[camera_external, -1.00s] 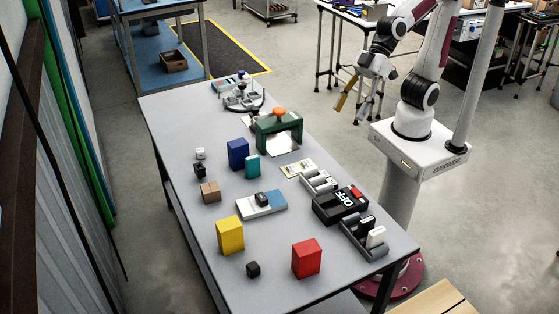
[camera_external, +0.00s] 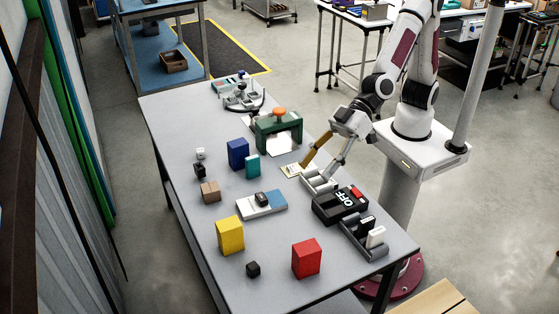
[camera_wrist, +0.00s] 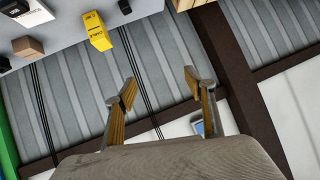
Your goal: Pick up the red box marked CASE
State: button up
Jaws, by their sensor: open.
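A red box (camera_external: 306,259) stands upright on the grey table near its front edge in the external view. No marking on it can be read there. My gripper (camera_external: 315,172) is open and empty, above the table's right side near the grey trays, behind and apart from the red box. In the wrist view my gripper (camera_wrist: 160,90) shows two spread fingers with nothing between them. The red box does not show in the wrist view.
A yellow box (camera_external: 230,236) stands left of the red box, with a small black cube (camera_external: 253,269) between them. A black OFF switch box (camera_external: 340,204) and a grey tray (camera_external: 364,240) line the right edge. Bare table surrounds the red box.

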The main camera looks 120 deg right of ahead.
jog(key=w+a+f+t+h, duration=0.1)
jog(key=w+a+f+h, duration=0.1)
jog(key=w+a+f, duration=0.45)
jog(key=m+t+h, duration=0.1)
jog(key=h, duration=0.1)
send_over(295, 256)
jog(key=s, duration=0.4)
jog(key=f, duration=0.9)
jog(key=shift+w+a, duration=0.2)
jog(key=shift+f, duration=0.3)
jog(key=shift+f, duration=0.1)
jog(key=shift+f, duration=2.8)
jog(key=shift+f, duration=0.15)
jog(key=shift+f, duration=0.55)
jog(key=shift+x, duration=2.4)
jog(key=shift+r, duration=0.1)
